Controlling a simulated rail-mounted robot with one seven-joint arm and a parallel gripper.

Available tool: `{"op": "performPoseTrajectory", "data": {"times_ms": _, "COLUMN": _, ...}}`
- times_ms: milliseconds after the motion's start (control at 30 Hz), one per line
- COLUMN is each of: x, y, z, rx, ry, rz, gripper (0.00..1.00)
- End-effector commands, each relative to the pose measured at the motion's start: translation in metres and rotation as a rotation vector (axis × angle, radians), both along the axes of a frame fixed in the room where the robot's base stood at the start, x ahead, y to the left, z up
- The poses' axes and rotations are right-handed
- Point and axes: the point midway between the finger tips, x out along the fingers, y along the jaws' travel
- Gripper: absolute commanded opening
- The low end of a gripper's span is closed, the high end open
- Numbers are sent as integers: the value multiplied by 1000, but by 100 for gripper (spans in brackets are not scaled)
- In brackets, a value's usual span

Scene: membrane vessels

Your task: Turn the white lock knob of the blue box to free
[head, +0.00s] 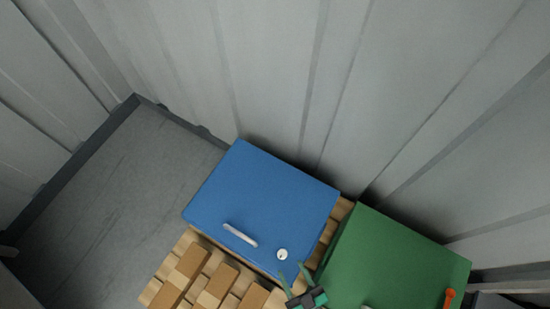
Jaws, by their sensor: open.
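The blue box (262,198) stands on a wooden pallet near the middle of the head view. It has a pale bar handle (240,235) and a round white lock knob (282,254) near its lower right corner. The knob has a small dark mark, too small to tell its setting. My gripper (293,272) is at the bottom, just below and right of the knob. Its two greenish fingers are spread apart with nothing seen between them. I cannot tell whether a finger touches the box.
A green box (390,260) with an orange handle (449,298) stands close on the right. The slatted wooden pallet (193,264) sticks out at the lower left. Grey corrugated walls (270,60) rise behind. Bare grey floor (110,205) lies to the left.

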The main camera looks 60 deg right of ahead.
Motion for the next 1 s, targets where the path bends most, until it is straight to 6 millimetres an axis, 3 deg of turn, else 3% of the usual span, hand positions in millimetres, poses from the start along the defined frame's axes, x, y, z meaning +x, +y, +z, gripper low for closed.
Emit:
{"op": "performPoseTrajectory", "data": {"times_ms": 300, "x": 44, "y": -34, "z": -1, "rx": -2, "ry": -5, "rz": 1, "gripper": 47}}
{"op": "performPoseTrajectory", "data": {"times_ms": 633, "x": 49, "y": -39, "z": 0, "rx": 0, "ry": -3, "rz": 2, "gripper": 47}}
{"op": "performPoseTrajectory", "data": {"times_ms": 667, "x": 49, "y": -39, "z": 0, "rx": 0, "ry": -3, "rz": 2, "gripper": 45}}
{"op": "performPoseTrajectory", "data": {"times_ms": 867, "x": 49, "y": -39, "z": 0, "rx": 0, "ry": -3, "rz": 2, "gripper": 6}}
{"op": "performPoseTrajectory", "data": {"times_ms": 1000, "x": 49, "y": -39, "z": 1, "rx": 1, "ry": -3, "rz": -1, "gripper": 4}}
